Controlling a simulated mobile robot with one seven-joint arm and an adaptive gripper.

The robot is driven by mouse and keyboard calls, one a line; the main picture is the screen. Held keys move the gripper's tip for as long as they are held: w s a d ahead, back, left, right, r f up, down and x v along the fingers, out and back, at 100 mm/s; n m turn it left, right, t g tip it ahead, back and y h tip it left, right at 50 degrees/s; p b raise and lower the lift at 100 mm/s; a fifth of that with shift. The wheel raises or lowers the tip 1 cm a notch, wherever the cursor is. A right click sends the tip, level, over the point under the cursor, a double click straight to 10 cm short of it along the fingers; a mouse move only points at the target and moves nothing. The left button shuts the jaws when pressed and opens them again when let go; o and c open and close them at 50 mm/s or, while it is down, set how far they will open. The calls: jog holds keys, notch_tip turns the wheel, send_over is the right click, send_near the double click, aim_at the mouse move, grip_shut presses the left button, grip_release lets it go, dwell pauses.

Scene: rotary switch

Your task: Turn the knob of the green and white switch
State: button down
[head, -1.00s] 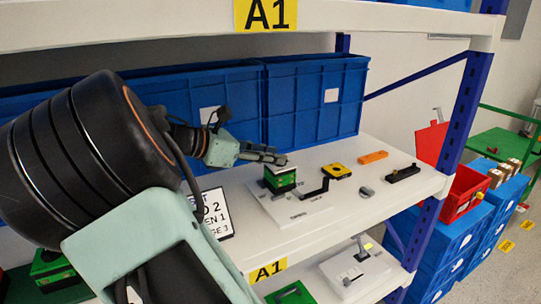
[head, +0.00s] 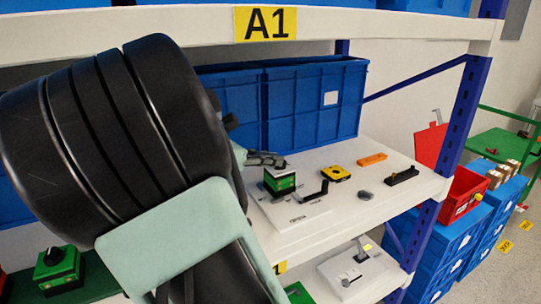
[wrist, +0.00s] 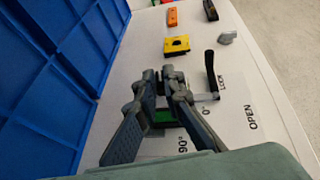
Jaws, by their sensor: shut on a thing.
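The green and white switch (head: 280,184) stands on the shelf's front part, on a white plate; its dark knob (head: 280,165) is on top. In the wrist view a bit of the switch's green body (wrist: 163,117) shows between my fingers. My gripper (head: 270,158) is over the switch from the left, its fingers closed about the knob. In the wrist view my gripper (wrist: 163,84) hides most of the knob, so its angle cannot be told.
A black lever (head: 314,192) stands close right of the switch. A yellow block (head: 335,173), an orange block (head: 372,159) and a black part (head: 401,175) lie further right. Blue bins (head: 312,100) stand behind. Another green switch (head: 60,266) sits lower left.

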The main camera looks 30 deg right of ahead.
aim_at(285, 172)
jog(key=n+t, duration=0.2)
jog(key=s+n+t+y+p, duration=0.1)
jog(key=n+t, duration=0.1)
jog(key=shift+s+d+t+y, duration=0.1)
jog(key=shift+d+t+y, duration=0.1)
jog(key=shift+t+y, duration=0.1)
jog(key=n+t, duration=0.1)
jog(key=n+t+y+b, duration=0.1)
jog(key=n+t+y, duration=0.1)
jog(key=shift+s+d+f+n+t+b, duration=0.15)
jog(key=shift+s+d+n+t+b, duration=0.15)
jog(key=shift+s+b, duration=0.1)
jog(key=n+t+y+b, duration=0.1)
jog(key=y, duration=0.1)
jog(key=n+t+y+b, duration=0.1)
jog(key=n+b, duration=0.1)
jog(key=d+n+t+y+b, duration=0.1)
jog(key=n+y+b, duration=0.1)
jog(key=shift+s+y, duration=0.25)
jog(key=shift+y, duration=0.05)
jog(key=shift+d+n+t+y+b, duration=0.15)
jog(key=shift+n+t+y+b, duration=0.1)
jog(key=shift+n+y+b, duration=0.6)
jog(key=shift+d+n+t+y+b, duration=0.15)
jog(key=shift+n+t+y+b, duration=0.1)
jog(key=shift+n+y+b, duration=0.6)
jog(key=shift+r+y, duration=0.2)
jog(key=shift+y, duration=0.1)
